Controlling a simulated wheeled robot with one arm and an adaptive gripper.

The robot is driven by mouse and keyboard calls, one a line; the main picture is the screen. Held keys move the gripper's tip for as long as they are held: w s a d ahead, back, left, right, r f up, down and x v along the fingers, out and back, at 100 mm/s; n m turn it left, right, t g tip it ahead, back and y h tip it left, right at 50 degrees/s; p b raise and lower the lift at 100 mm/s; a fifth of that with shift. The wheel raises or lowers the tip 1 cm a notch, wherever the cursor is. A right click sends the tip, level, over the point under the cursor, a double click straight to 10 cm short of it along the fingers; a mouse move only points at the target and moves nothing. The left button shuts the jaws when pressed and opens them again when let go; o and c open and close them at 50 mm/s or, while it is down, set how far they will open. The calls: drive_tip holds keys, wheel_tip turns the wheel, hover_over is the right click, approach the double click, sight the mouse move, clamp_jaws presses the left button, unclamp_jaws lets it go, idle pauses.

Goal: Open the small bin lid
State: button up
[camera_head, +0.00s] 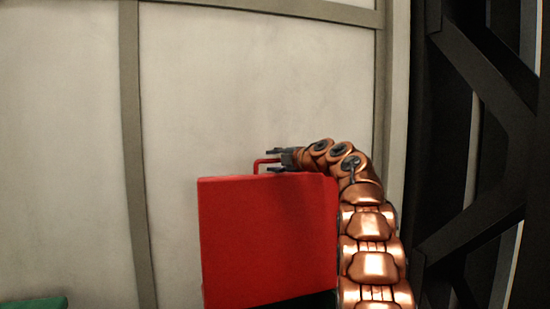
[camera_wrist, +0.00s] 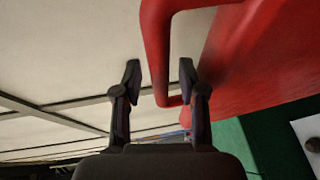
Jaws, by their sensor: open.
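The red bin lid (camera_head: 268,240) shows as a broad flat panel in the middle of the head view, and along the right of the wrist view (camera_wrist: 262,60). It appears tilted up, but its exact angle is unclear. A red bar handle (camera_head: 262,162) stands out at its top edge. In the wrist view the handle (camera_wrist: 157,45) passes between the two dark fingers of my gripper (camera_wrist: 160,78). My gripper (camera_head: 273,157) is open, with a finger on each side of the handle. I cannot tell whether either finger touches it. The bin body is mostly hidden in the head view.
A pale panelled wall (camera_head: 250,90) with grey strips stands behind the lid. A dark metal frame (camera_head: 490,90) rises at the right. A green surface (camera_wrist: 238,145) with a white patch (camera_wrist: 308,135) lies below the lid. A green object (camera_head: 35,303) shows at the lower left.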

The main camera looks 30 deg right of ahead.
clamp_jaws()
idle(0.3)
idle(0.4)
